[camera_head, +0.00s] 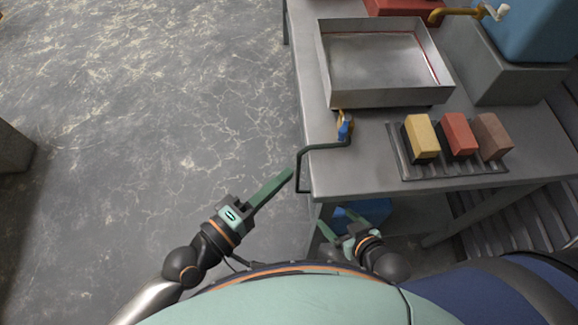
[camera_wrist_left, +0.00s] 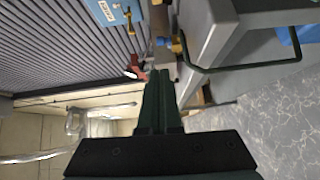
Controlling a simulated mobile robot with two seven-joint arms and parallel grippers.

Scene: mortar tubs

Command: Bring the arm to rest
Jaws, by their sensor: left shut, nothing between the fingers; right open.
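My left gripper (camera_head: 290,173) is in the head view, left of the table's near left corner and over the floor. Its green fingers are shut together with nothing between them, and they also show shut in the left wrist view (camera_wrist_left: 157,75). My right gripper (camera_head: 328,222) is low in the head view, below the table's front edge. Its fingers are apart and it looks empty. My right arm is folded close to my body.
The metal table (camera_head: 350,178) carries a shallow metal tray (camera_head: 372,97), a blue-and-brass valve (camera_head: 345,128), and a rack (camera_head: 455,170) with yellow, red and brown blocks. A dark green handle (camera_head: 300,165) sticks out at its left corner. A blue container (camera_head: 365,211) is underneath.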

